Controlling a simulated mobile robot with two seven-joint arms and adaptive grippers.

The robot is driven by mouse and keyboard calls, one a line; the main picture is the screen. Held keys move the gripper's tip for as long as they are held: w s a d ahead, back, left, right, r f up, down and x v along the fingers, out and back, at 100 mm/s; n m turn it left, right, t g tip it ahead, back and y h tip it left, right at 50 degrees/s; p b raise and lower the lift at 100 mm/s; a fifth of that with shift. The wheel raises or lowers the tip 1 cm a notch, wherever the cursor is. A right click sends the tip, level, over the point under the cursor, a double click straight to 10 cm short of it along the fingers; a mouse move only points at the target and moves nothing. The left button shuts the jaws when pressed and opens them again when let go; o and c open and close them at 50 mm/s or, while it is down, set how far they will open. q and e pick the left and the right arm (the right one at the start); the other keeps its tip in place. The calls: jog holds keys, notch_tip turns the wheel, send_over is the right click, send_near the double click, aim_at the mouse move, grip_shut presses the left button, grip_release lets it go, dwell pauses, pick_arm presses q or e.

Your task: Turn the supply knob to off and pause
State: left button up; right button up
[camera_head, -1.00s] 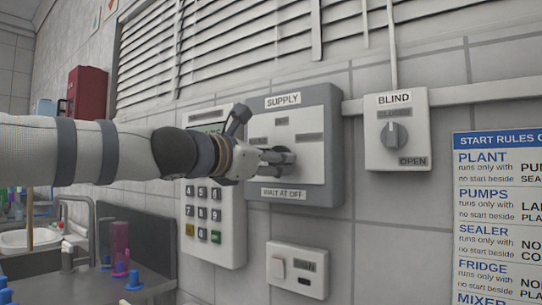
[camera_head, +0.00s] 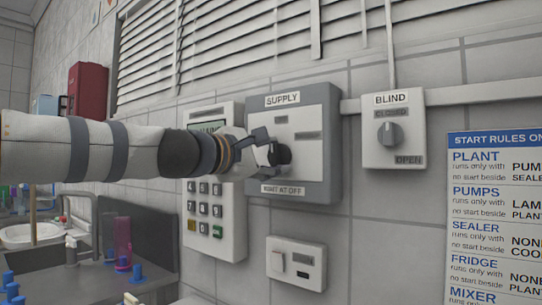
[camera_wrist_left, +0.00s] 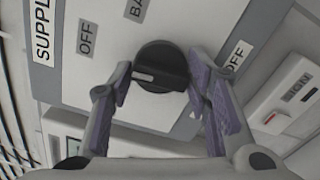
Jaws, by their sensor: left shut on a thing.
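The supply panel (camera_head: 318,185) is a grey box with a white face on the tiled wall. Its round dark supply knob (camera_head: 284,154) also shows in the left wrist view (camera_wrist_left: 165,70). My left gripper (camera_head: 274,153) is shut on the knob, with purple finger pads (camera_wrist_left: 155,85) on either side of it. The knob's white mark points left in the wrist view, a little below the direction of the OFF label (camera_wrist_left: 86,37). I cannot tell whether it lines up exactly. A second label (camera_wrist_left: 137,8) is partly cut off. My right gripper is out of view.
A blind switch box (camera_head: 394,155) is right of the panel, and a rules sign (camera_head: 495,215) beyond it. A keypad (camera_head: 212,235) sits left, partly behind my left arm. A small switch plate (camera_head: 296,278) is below. A sink (camera_head: 30,236) is at lower left.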

pick_arm(q)
jog(key=shift+m, duration=0.5)
jog(key=o, duration=1.2)
jog(key=shift+w, duration=0.15)
jog(key=shift+c, duration=0.2)
jog(key=v, duration=1.2)
